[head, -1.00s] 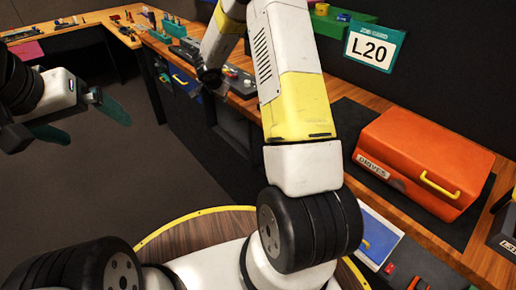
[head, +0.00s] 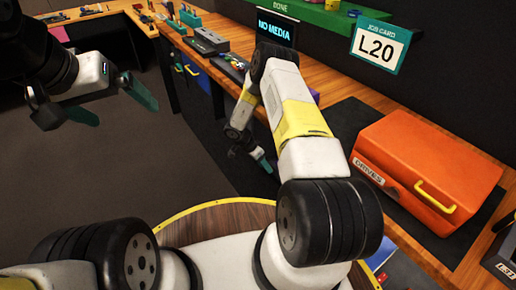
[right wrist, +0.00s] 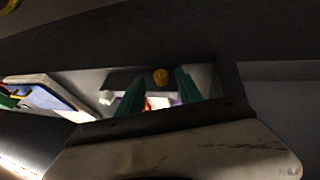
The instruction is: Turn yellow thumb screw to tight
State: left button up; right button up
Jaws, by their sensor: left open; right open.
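In the head view my right gripper (head: 252,155) hangs low in front of the dark bench front, below the worktop. My left gripper (head: 112,108) is open and empty over the floor at the left. No thumb screw is clear in the head view.
An orange case (head: 425,170) with a yellow handle sits on the wooden bench (head: 350,95) at the right. A screen reading "NO MEDIA" (head: 277,28) and an L20 card (head: 381,43) stand behind. Small parts lie along the bench. The floor (head: 170,160) at left is clear.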

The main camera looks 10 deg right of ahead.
jog(key=shift+x, duration=1)
jog(key=shift+c, duration=0.4)
grip_shut()
jog(key=shift+s+t, duration=0.1)
jog(key=shift+t, duration=0.2)
jog(key=shift+s+d+f+m+t+y, duration=0.1)
jog(key=shift+s+m+t+y, duration=0.2)
jog(key=shift+t, duration=0.55)
jog(key=shift+s+a+r+m+t+y, duration=0.1)
jog(key=shift+t+y, duration=0.25)
jog(key=shift+t, duration=0.45)
jog(key=shift+s+d+f+m+t+y, duration=0.1)
jog(key=shift+s+m+t+y, duration=0.2)
jog(key=shift+t, duration=0.55)
jog(key=shift+w+t, duration=0.1)
jog(key=shift+t, duration=0.3)
